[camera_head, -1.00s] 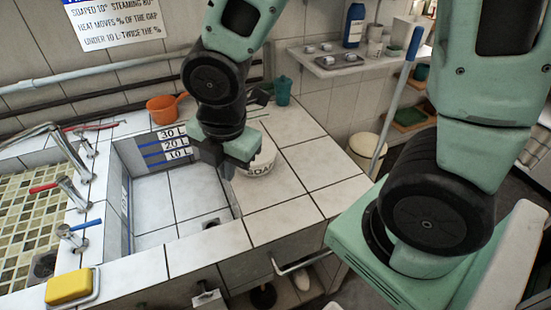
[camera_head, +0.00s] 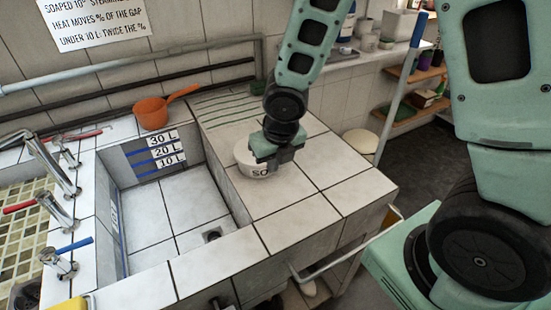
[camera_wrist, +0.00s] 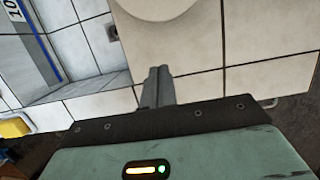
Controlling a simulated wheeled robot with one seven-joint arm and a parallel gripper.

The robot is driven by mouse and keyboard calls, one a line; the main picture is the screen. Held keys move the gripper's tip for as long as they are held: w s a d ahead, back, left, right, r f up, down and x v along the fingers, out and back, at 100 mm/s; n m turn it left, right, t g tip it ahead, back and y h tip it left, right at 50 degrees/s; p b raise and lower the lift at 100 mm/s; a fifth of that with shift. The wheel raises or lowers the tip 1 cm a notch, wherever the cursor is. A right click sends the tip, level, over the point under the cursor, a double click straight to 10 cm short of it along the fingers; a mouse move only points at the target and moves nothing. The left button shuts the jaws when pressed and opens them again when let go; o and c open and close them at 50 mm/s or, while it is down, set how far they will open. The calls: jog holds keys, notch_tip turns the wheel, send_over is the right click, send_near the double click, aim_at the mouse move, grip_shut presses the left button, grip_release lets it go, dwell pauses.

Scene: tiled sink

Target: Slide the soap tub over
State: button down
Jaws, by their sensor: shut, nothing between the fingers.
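The white soap tub (camera_head: 257,172), with dark lettering partly visible, stands upright on the tiled ledge beside the basin. My gripper (camera_head: 281,160) is at the tub's right side in the head view and covers part of it. In the wrist view the tub's pale round edge (camera_wrist: 155,8) shows at the top. My gripper's two fingers (camera_wrist: 160,72) are together and empty there, with a gap between them and the tub in the picture. Whether any other part touches the tub cannot be told.
The sunken basin (camera_head: 175,205) with its drain lies left of the tub. An orange dipper (camera_head: 152,113) sits at the back. The ledge tiles in front (camera_head: 300,215) are clear.

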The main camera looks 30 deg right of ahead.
aim_at(242, 140)
jog(key=b+x, duration=0.1)
jog(key=x, duration=0.2)
jog(key=shift+f, duration=0.3)
jog(key=w+p, duration=0.1)
jog(key=w, duration=0.2)
jog(key=shift+r+p, duration=0.1)
jog(key=shift+p, duration=0.3)
jog(key=shift+w, duration=0.6)
jog(key=w+p, duration=0.9)
jog(key=w, duration=0.4)
jog(key=shift+w+p, duration=0.1)
jog(key=shift+p, duration=0.25)
jog(key=shift+w, duration=0.35)
